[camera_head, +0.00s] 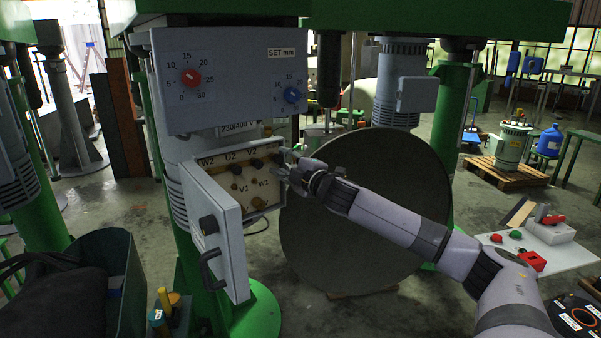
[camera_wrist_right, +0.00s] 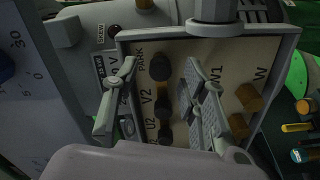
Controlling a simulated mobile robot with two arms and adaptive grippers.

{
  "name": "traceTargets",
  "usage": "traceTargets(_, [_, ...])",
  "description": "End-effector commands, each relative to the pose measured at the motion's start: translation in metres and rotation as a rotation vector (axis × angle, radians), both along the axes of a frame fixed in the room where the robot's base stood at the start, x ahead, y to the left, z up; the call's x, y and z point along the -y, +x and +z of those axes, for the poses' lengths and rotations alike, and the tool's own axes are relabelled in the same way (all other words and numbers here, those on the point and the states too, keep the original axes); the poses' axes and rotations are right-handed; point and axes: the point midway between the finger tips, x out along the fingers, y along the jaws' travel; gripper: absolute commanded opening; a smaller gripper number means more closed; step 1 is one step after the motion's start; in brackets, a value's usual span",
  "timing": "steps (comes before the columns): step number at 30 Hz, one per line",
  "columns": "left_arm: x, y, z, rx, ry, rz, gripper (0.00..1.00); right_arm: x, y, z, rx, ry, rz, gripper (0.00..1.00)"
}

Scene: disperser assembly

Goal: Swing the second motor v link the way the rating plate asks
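The open motor terminal box (camera_head: 209,180) is in the middle left of the head view, lettered W2, U2, V2, V1 and W1. Dark terminal knobs (camera_head: 256,163) sit along its upper row and brass posts (camera_head: 258,203) lower. My right gripper (camera_head: 286,166) is at the box's right side, near V2. In the wrist view its fingers (camera_wrist_right: 160,70) are apart, with a dark knob (camera_wrist_right: 160,68) by V2 and PARK seen between them; contact cannot be told. I cannot tell which piece is the V link. The rating plate (camera_head: 238,128) reads 230/400 V. My left gripper is out of view.
The box's hinged door (camera_head: 217,240) hangs open toward the lower left. A grey panel (camera_head: 228,80) with red and blue dials is above. A large dark disc (camera_head: 340,235) stands behind my right arm. A bin (camera_head: 125,290) is at the lower left.

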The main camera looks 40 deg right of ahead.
Motion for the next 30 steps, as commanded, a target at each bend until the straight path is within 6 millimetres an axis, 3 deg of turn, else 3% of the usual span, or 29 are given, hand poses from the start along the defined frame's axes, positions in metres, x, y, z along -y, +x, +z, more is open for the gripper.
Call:
traceTargets(10, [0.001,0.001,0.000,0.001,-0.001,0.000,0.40,-0.006,-0.040,-0.001,-0.005,-0.005,0.003,0.40])
traceTargets(30, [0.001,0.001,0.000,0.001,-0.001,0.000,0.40,-0.011,-0.087,-0.002,-0.004,0.001,0.001,0.40])
